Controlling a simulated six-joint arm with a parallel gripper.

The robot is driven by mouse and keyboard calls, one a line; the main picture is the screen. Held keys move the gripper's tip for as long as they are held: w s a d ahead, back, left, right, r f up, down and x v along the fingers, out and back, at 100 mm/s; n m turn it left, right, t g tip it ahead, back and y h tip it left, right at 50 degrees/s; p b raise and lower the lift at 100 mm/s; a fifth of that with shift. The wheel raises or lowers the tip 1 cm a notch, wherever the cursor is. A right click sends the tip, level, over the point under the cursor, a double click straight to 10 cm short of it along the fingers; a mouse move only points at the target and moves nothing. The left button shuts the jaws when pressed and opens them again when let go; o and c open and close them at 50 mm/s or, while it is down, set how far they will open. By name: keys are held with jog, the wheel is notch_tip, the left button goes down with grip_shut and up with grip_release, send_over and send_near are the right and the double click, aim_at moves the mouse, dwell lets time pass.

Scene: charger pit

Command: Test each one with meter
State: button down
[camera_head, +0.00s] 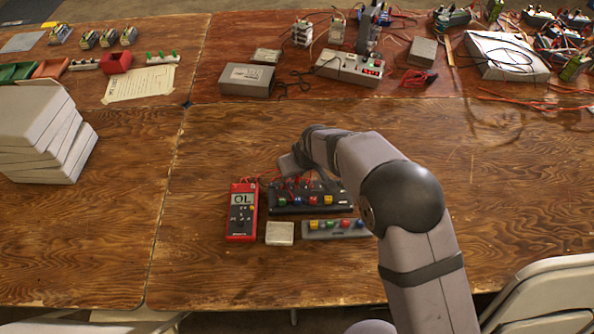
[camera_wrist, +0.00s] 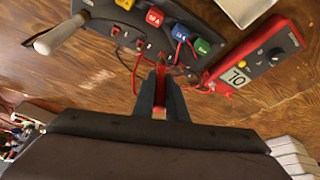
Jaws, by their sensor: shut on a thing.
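The red meter (camera_head: 241,210) lies on the table with OL on its display; it also shows in the wrist view (camera_wrist: 232,76). Right of it is a black test panel (camera_head: 300,210) with green, blue, red and yellow blocks in a row. In the wrist view are the blue block (camera_wrist: 180,33), the green block (camera_wrist: 201,46) and the red block (camera_wrist: 154,16). My gripper (camera_wrist: 160,83) is shut on a red probe (camera_wrist: 160,88), with its tip near the panel's edge by the blue block. I cannot tell whether the tip touches. The arm partly hides the panel in the head view.
A grey strip (camera_head: 307,235) with several coloured blocks lies in front of the panel, beside a small pale tray (camera_head: 280,233). Red leads run near the gripper. A grey-handled lever (camera_wrist: 60,34) stands at the panel's end. Pale stacked boxes (camera_head: 40,135) stand left. Instruments crowd the back.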

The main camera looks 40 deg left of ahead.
jog(key=shift+f+b, duration=0.8)
jog(key=shift+f, duration=0.1)
dwell(1.6)
jog(key=c, duration=1.4)
grip_release()
jog(key=shift+r, duration=0.1)
jog(key=shift+r+p, duration=2.4)
jog(key=shift+r, duration=1.3)
